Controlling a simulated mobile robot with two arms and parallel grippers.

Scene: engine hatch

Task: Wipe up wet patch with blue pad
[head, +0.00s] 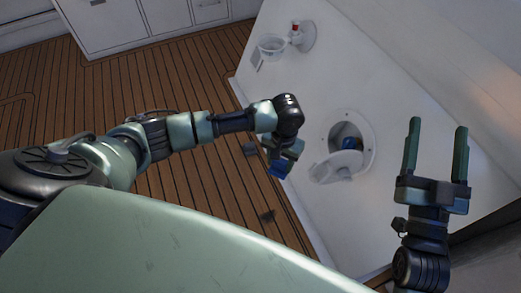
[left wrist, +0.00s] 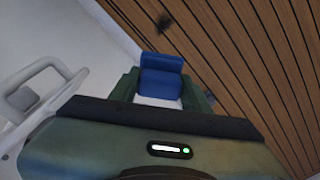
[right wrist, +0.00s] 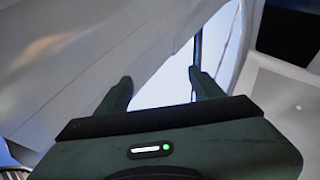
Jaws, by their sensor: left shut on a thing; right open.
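The blue pad (head: 277,170) is held between the fingers of my left gripper (head: 281,160), above the deck's edge beside the white surface. In the left wrist view the pad (left wrist: 161,76) sticks out past both green fingers. The wet patch shows as a small dark spot (head: 267,216) on the brown planked deck, below the pad in the head view and apart from it. The patch also shows at the top of the left wrist view (left wrist: 163,21). My right gripper (head: 438,128) is open and empty over the white surface at the right.
A round hatch opening (head: 369,133) in the white surface has its pale lid (head: 336,168) tilted open, with something blue inside. A clear cup (head: 271,46) and a red-topped fitting (head: 296,32) are farther back. White cabinets (head: 130,22) stand behind the mostly bare deck (head: 200,75).

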